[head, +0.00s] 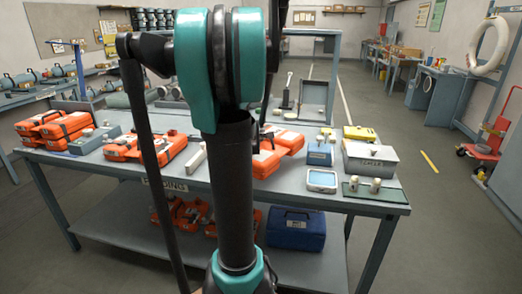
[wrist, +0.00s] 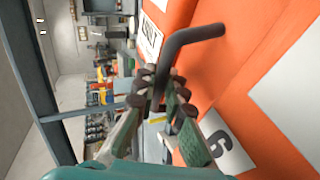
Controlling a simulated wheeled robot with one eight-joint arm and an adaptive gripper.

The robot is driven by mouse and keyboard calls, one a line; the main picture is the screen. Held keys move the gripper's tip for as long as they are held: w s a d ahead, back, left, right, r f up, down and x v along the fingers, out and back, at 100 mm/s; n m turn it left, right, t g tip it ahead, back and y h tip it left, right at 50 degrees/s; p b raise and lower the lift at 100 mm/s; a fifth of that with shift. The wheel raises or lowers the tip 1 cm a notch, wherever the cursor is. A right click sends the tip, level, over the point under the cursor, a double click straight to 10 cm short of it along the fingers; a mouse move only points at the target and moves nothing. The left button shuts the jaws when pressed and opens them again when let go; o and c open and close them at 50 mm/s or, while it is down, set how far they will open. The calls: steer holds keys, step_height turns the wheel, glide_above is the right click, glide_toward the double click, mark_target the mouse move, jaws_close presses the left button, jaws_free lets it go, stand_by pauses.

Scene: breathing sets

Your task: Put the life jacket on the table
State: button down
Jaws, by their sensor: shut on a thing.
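In the wrist view my gripper (wrist: 160,85) is shut on a dark bent handle (wrist: 190,37) of an orange life jacket (wrist: 235,70). The life jacket fills the right of that view, with white patches and a "6" mark. In the head view my arm crosses the middle, and my gripper cannot be made out there. The grey table (head: 285,185) stands in front of me. Several orange life jackets lie on it, one group at the left (head: 55,128) and another (head: 150,146) near the middle. I cannot tell how the held one is supported.
On the table's right stand a grey box (head: 370,160), a blue box (head: 320,154), a light-blue framed pad (head: 322,180) and a green tray (head: 352,191) with small pots. The lower shelf holds orange items and a blue case (head: 296,229). The floor at right is mostly clear.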

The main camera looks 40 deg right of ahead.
steer(key=shift+f, duration=3.1)
steer(key=shift+f, duration=0.15)
steer(key=c, duration=1.6)
jaws_free()
steer(key=shift+a+r, duration=0.15)
steer(key=shift+r, duration=0.05)
steer(key=v, duration=1.1)
steer(key=shift+s+a+r, duration=0.15)
steer(key=shift+s+a, duration=0.1)
steer(key=shift+s, duration=0.05)
